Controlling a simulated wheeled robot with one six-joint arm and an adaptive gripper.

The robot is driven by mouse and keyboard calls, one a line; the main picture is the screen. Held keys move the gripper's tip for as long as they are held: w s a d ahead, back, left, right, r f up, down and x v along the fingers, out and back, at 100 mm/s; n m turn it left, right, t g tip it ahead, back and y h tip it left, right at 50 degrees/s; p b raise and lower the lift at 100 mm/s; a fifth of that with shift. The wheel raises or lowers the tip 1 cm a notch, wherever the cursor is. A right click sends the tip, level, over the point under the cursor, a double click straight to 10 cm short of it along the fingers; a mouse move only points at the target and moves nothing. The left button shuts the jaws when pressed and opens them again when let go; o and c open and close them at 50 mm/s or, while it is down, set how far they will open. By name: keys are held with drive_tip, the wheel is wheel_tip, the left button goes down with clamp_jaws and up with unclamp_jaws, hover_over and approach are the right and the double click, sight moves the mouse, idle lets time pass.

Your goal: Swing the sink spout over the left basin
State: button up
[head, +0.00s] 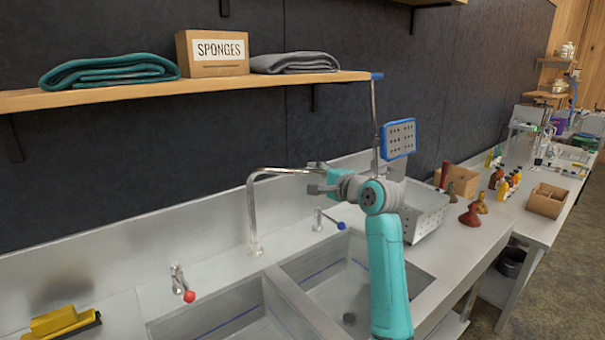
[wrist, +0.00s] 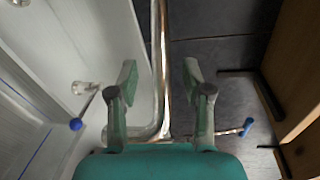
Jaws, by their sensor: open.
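The sink spout (head: 283,171) is a bent metal pipe rising behind the divider between the basins. Its horizontal arm points right, on the right basin's side. The left basin (head: 228,318) and right basin (head: 338,272) are steel. My gripper (head: 317,181) is at the spout's free end. In the wrist view the spout (wrist: 159,45) runs between the two spread fingers of my gripper (wrist: 160,78). The fingers look apart from the pipe. The spout's tip is hidden by my gripper in the head view.
A red-knobbed tap (head: 188,295) stands left of the spout and a blue-knobbed tap (head: 340,225) right of it. A perforated metal rack (head: 424,212) stands right of the arm. A wooden shelf (head: 200,88) runs above. A yellow squeegee (head: 58,321) lies at far left.

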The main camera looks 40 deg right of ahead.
sight(307, 174)
drive_tip(key=w, duration=0.5)
drive_tip(key=shift+w+f, duration=0.35)
drive_tip(key=shift+f, duration=0.05)
clamp_jaws()
